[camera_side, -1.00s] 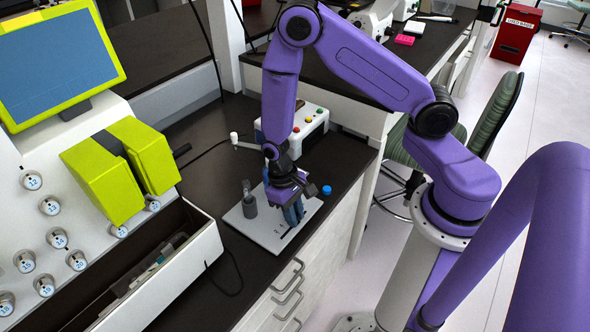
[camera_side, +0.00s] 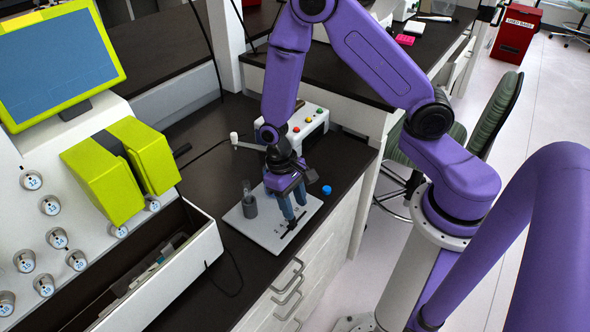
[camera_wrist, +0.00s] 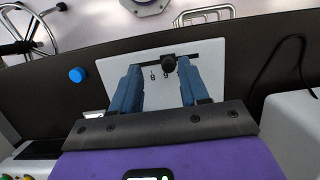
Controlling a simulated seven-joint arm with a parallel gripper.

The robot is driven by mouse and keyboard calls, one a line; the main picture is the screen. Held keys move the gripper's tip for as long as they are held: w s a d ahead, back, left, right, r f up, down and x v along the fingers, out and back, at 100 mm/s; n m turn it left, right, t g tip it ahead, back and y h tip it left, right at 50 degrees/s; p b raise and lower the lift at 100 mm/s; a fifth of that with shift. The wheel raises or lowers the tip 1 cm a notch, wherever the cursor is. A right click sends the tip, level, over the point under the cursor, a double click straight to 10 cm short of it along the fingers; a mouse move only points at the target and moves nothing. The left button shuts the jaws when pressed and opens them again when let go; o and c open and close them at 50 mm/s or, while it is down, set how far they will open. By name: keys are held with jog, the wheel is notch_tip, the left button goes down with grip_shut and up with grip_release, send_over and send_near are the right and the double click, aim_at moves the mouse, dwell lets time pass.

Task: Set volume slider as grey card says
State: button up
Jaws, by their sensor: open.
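A pale panel (camera_side: 262,232) lies on the dark bench; it also shows in the wrist view (camera_wrist: 215,65). A dark slot with a black slider knob (camera_wrist: 168,62) runs near its far edge in the wrist view. Small black marks (camera_wrist: 160,75) sit beside the slot, too small to read. My gripper (camera_wrist: 159,65) is open, its two blue fingers on either side of the knob, with visible gaps to both. In the side view my gripper (camera_side: 294,210) points down at the panel's right part. I cannot make out a grey card for sure.
A grey cup (camera_side: 249,207) holding a tube stands at the panel's left. A blue cap (camera_side: 326,190) lies right of the panel, also in the wrist view (camera_wrist: 77,74). A box with coloured buttons (camera_side: 305,122) stands behind. An open drawer-like bin (camera_side: 208,245) is at left.

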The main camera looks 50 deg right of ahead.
jog(key=shift+r, duration=0.75)
jog(key=shift+c, duration=0.2)
jog(key=s+a+f+n+t+h, duration=0.3)
jog(key=s+a+n+t+h, duration=0.4)
jog(key=n, duration=0.7)
jog(key=s+a+f+n+t+h, duration=0.4)
jog(key=s+n+t, duration=0.3)
jog(key=n+t, duration=0.5)
jog(key=w+d, duration=0.3)
jog(key=w, duration=0.1)
jog(key=w+d+n+g, duration=0.1)
jog(key=w+d, duration=0.2)
jog(key=w, duration=0.2)
jog(key=w+d+r+n+g, duration=0.1)
jog(key=w+d, duration=0.3)
jog(key=shift+w, duration=0.3)
grip_shut()
